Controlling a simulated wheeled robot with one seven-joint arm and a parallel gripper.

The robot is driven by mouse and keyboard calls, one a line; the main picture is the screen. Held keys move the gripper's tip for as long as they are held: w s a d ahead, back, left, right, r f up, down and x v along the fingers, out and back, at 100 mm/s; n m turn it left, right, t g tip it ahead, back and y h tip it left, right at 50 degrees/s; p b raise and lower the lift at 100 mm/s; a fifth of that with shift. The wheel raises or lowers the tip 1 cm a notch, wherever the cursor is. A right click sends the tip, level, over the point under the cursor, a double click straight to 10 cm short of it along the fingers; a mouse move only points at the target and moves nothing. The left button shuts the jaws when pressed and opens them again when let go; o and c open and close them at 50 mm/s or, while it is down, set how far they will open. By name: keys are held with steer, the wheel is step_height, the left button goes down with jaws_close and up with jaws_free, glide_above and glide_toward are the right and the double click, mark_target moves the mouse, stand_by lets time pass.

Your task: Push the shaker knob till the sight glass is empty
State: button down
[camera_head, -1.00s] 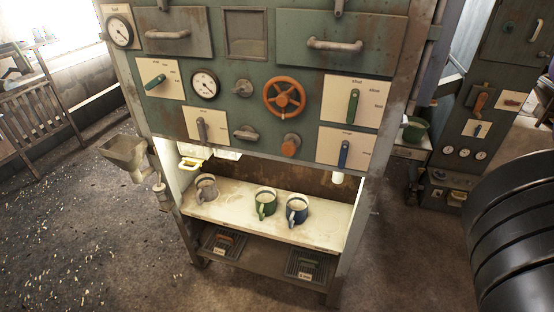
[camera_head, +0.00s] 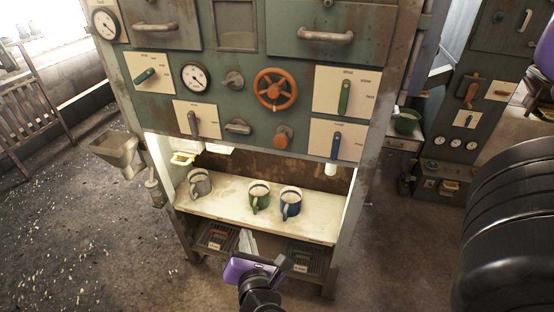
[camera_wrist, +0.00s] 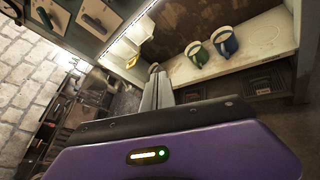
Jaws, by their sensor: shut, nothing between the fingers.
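A green machine panel (camera_head: 215,55) carries a framed rectangular window (camera_head: 235,25) at the top, which looks like the sight glass; its lower part appears tan. Several knobs are on the panel: an orange knob (camera_head: 283,136), a grey knob (camera_head: 233,80) and a grey handle-like knob (camera_head: 237,127). I cannot tell which is the shaker knob. My gripper (camera_head: 247,238), with a purple body, is shut and empty, low in front of the lower shelf and well below the knobs. In the wrist view its pale fingers (camera_wrist: 158,88) are together, left of the mugs.
A grey mug (camera_head: 199,184), a green mug (camera_head: 259,196) and a blue mug (camera_head: 290,203) stand on the lit shelf (camera_head: 225,194). An orange handwheel (camera_head: 275,90) and coloured levers project from the panel. A hopper (camera_head: 117,152) juts out at left.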

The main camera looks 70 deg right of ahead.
mark_target(280, 142)
steer(key=s+d+r+g+h, duration=0.1)
steer(key=d+r+g+h, duration=0.5)
steer(key=r, duration=0.5)
steer(key=shift+d+r+g, duration=0.25)
steer(key=shift+d+g, duration=0.15)
steer(key=shift+d, duration=0.3)
steer(key=shift+d, duration=0.1)
steer(key=d, duration=0.4)
steer(key=d+p, duration=0.1)
steer(key=d, duration=0.4)
steer(key=w+d+p, duration=0.1)
steer(key=d, duration=0.3)
steer(key=shift+d, duration=0.4)
